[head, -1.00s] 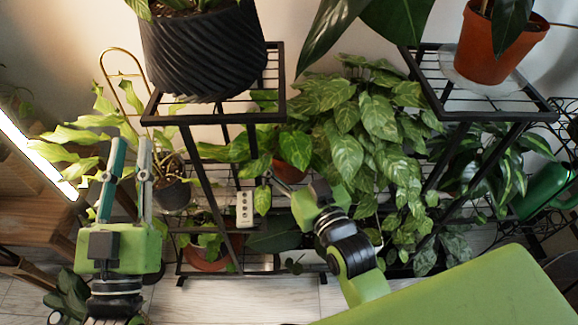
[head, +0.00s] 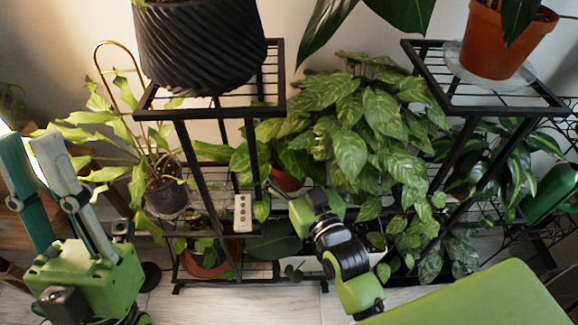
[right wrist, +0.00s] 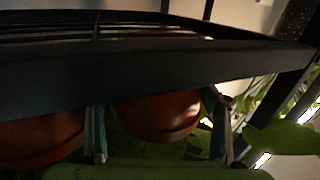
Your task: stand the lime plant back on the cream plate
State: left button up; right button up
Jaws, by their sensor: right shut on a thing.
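A terracotta pot (head: 288,180) with bright green leaves, which I take to be the lime plant, is at the middle level of the black stand in the head view. In the right wrist view a terracotta pot (right wrist: 155,112) is between the fingers of my right gripper (right wrist: 157,130), which is shut on it. In the head view the right fingers are mostly hidden by leaves and my own wrist. My left gripper (head: 32,150) is at the far left, fingers apart and empty. I cannot make out the cream plate in either view.
A black shelf edge (right wrist: 150,66) runs close above the gripped pot, with another terracotta pot (right wrist: 40,135) to its left. Dense foliage (head: 350,130) crowds the right side. A ribbed black pot (head: 205,50) stands on the top left shelf. A power strip (head: 243,212) hangs at the stand.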

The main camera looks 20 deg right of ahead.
dwell(0.4)
jog(key=o, duration=1.1)
jog(key=shift+f, duration=0.2)
jog(key=shift+o, duration=0.2)
